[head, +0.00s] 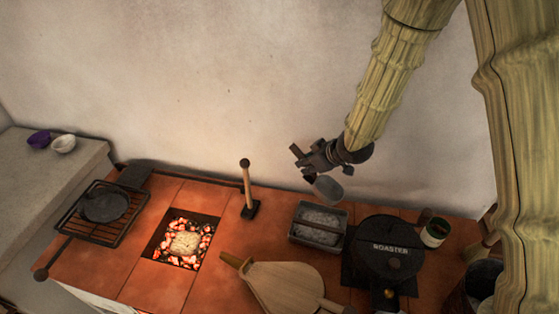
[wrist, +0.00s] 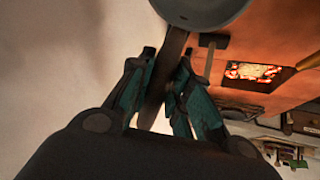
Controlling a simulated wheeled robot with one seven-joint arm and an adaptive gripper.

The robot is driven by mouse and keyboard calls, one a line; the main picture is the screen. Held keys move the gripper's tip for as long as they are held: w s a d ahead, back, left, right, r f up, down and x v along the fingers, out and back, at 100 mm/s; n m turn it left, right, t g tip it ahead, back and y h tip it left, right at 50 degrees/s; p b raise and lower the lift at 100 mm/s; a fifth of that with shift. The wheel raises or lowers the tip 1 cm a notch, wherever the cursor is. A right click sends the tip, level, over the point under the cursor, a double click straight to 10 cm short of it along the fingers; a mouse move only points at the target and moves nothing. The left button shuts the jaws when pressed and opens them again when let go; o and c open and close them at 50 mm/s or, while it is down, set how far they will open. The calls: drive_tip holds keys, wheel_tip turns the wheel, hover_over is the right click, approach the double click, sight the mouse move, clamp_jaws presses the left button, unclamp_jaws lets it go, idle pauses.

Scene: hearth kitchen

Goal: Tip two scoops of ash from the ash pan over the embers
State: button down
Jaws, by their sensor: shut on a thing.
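My gripper (head: 312,160) is shut on the dark handle of a scoop (head: 325,188), whose grey bowl hangs above the ash pan. In the wrist view my gripper (wrist: 160,90) has its teal fingers around the handle, and the scoop's bowl (wrist: 205,8) is partly cut off at the top. I cannot tell whether the bowl holds ash. The rectangular grey ash pan (head: 345,211) stands on the tiled top with pale grey ash inside. The embers (head: 165,250) glow red in a square pit to its left, with a pale patch over their middle.
A wooden bellows (head: 285,288) lies in front of the pan. A black roaster (head: 385,250) and a small tin (head: 435,232) stand to the right. An upright wooden-handled tool (head: 248,185) stands between pit and pan. A grill rack (head: 90,225) with a dark pan is left.

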drive_tip(key=a+n+y, duration=0.4)
drive_tip(key=a+y, duration=0.1)
drive_tip(key=a, duration=0.3)
drive_tip(key=shift+d+f+b, duration=0.95)
drive_tip(key=shift+f+b, duration=3.15)
drive_tip(key=shift+f, duration=1.2)
drive_tip(key=s+d+p, duration=0.1)
drive_tip(key=s+d, duration=0.1)
drive_tip(key=d, duration=0.3)
drive_tip(key=shift+d+f+g+p, duration=0.15)
drive_tip(key=shift+d+g+p, duration=0.15)
drive_tip(key=shift+d+g, duration=0.1)
drive_tip(key=shift+s, duration=0.1)
